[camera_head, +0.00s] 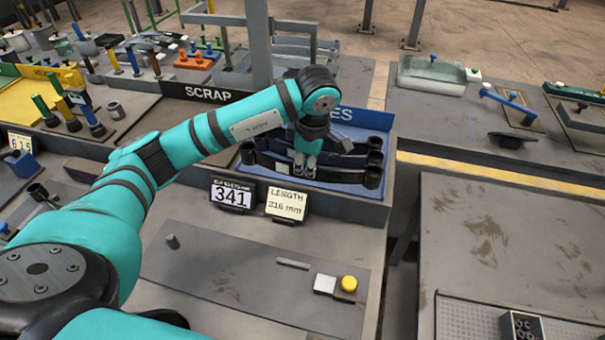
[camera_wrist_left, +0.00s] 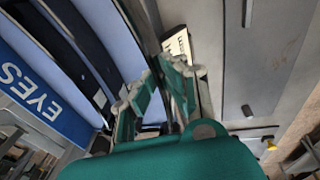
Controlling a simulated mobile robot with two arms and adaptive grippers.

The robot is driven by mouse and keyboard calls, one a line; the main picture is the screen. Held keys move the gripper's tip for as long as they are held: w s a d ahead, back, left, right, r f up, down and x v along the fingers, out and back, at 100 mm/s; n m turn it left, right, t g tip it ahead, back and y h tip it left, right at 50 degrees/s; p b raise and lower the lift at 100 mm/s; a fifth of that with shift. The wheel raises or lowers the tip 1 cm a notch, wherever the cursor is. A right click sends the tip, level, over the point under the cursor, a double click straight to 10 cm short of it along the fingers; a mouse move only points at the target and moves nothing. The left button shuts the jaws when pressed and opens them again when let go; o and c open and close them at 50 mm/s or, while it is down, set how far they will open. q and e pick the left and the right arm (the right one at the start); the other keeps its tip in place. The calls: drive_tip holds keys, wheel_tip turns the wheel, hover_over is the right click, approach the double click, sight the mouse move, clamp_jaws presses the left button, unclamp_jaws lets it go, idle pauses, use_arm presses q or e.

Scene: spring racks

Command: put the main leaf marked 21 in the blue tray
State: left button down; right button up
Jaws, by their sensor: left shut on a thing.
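The blue tray (camera_head: 345,187) stands at the back of the bench, with a blue sign (camera_head: 365,117) that reads "EYES" in the left wrist view (camera_wrist_left: 30,90). Several dark curved leaves with rolled eye ends (camera_head: 372,178) lie in or over it. My left gripper (camera_head: 305,170) is low over the tray among the leaves. In the left wrist view its fingers (camera_wrist_left: 158,92) are shut on a dark thin leaf (camera_wrist_left: 166,98), seen nearly edge-on. I cannot read a 21 on any leaf, nor tell whether the held leaf touches the tray. My right gripper is not in view.
A black "SCRAP" sign (camera_head: 207,94) stands left of the tray. In front are a 341 card (camera_head: 232,195) and a length card (camera_head: 286,205). A gap separates the right bench (camera_head: 500,230).

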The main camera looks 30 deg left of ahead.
use_arm(q)
drive_tip(key=w, duration=0.2)
drive_tip(key=w+a+p, duration=0.1)
drive_tip(key=w, duration=0.1)
drive_tip(key=shift+w+a, duration=0.1)
drive_tip(key=shift+w, duration=0.2)
drive_tip(key=shift+a+f+p, duration=0.1)
drive_tip(key=shift+f+p, duration=0.35)
drive_tip(key=shift+p, duration=0.05)
drive_tip(key=shift+f+p, duration=0.55)
drive_tip(key=shift+f, duration=0.8)
drive_tip(key=c, duration=1.9)
unclamp_jaws()
drive_tip(key=shift+f, duration=0.15)
drive_tip(key=o, duration=0.5)
drive_tip(key=shift+s, duration=0.15)
drive_tip(key=shift+c, duration=0.2)
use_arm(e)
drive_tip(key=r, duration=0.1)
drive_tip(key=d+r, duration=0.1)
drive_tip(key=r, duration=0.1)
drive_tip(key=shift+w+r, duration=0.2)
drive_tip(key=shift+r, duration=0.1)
